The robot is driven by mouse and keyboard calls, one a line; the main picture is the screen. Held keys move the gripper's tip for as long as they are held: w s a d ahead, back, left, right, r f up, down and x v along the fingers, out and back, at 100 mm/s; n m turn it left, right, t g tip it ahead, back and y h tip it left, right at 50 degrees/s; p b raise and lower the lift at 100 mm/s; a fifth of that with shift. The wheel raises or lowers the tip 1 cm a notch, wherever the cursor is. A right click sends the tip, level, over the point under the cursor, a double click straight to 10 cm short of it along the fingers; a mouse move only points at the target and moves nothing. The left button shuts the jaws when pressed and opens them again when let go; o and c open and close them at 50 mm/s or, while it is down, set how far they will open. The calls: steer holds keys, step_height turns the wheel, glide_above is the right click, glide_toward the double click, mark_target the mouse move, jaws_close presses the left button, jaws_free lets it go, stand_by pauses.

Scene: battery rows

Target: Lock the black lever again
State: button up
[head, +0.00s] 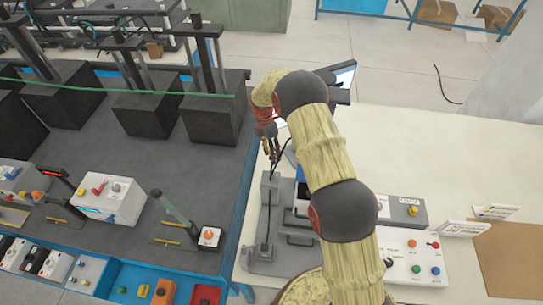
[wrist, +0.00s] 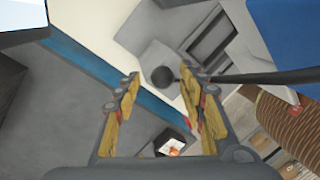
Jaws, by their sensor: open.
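My gripper (head: 270,142) is open above the grey lever stand (head: 270,210) on the cream table. In the wrist view, my gripper (wrist: 161,75) has a finger on each side of the lever's round dark knob (wrist: 162,77). I cannot tell if a finger touches the knob, and nothing is clasped. The black lever rod (wrist: 260,78) runs right from the knob and passes behind the right fingertip. The grey stand also shows beyond the fingers in the wrist view (wrist: 157,52). In the head view my arm hides part of the stand's right side.
A dark workbench (head: 125,190) with a blue edge lies to the left and holds black blocks with posts. Control boxes with coloured buttons stand on it, including a white one (head: 108,200). A white button panel (head: 410,255) is right of my arm.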

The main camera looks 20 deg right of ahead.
steer(key=shift+x, duration=1.05)
steer(key=shift+s+f, duration=0.15)
steer(key=shift+f, duration=0.05)
steer(key=shift+c, duration=1)
steer(key=shift+r, duration=0.1)
jaws_close()
